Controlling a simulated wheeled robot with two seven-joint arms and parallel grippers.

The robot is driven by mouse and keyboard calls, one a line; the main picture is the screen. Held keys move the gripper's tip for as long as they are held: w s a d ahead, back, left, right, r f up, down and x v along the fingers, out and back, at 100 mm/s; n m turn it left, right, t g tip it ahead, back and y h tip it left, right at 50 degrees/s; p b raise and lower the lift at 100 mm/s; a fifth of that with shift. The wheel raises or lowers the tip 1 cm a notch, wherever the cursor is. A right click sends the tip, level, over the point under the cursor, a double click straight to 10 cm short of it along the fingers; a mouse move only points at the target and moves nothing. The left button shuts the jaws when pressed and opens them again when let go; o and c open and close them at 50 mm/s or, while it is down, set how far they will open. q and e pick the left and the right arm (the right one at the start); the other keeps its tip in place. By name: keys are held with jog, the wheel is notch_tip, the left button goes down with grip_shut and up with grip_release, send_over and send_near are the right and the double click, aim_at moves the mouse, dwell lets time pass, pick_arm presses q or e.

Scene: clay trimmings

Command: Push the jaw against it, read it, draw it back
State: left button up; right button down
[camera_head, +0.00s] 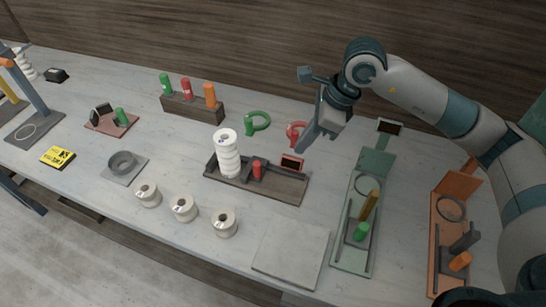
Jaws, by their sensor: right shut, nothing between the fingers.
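A dark grey measuring base (285,187) lies in the middle of the table. My right gripper (309,138) is shut and empty, above and behind the display, pointing down and left. My left gripper is out of view.
A green fixture (352,225) and an orange fixture (440,250) lie at right. Red (294,131) and green (259,121) rings with handles are behind the base. White spools (183,207) and a bare grey slab (291,250) are in front. A rack (190,107) stands at the back.

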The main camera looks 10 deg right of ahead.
aim_at(253, 170)
jog(key=p+x, duration=0.4)
jog(key=x, duration=0.5)
jog(key=shift+a+f, duration=0.2)
jog(key=shift+f, duration=0.05)
jog(key=a+p, duration=0.1)
jog(key=w+a+p, duration=0.1)
jog(key=shift+a, duration=0.35)
jog(key=shift+w+a+f, duration=0.2)
jog(key=shift+w+a, duration=0.1)
jog(key=shift+a, duration=0.2)
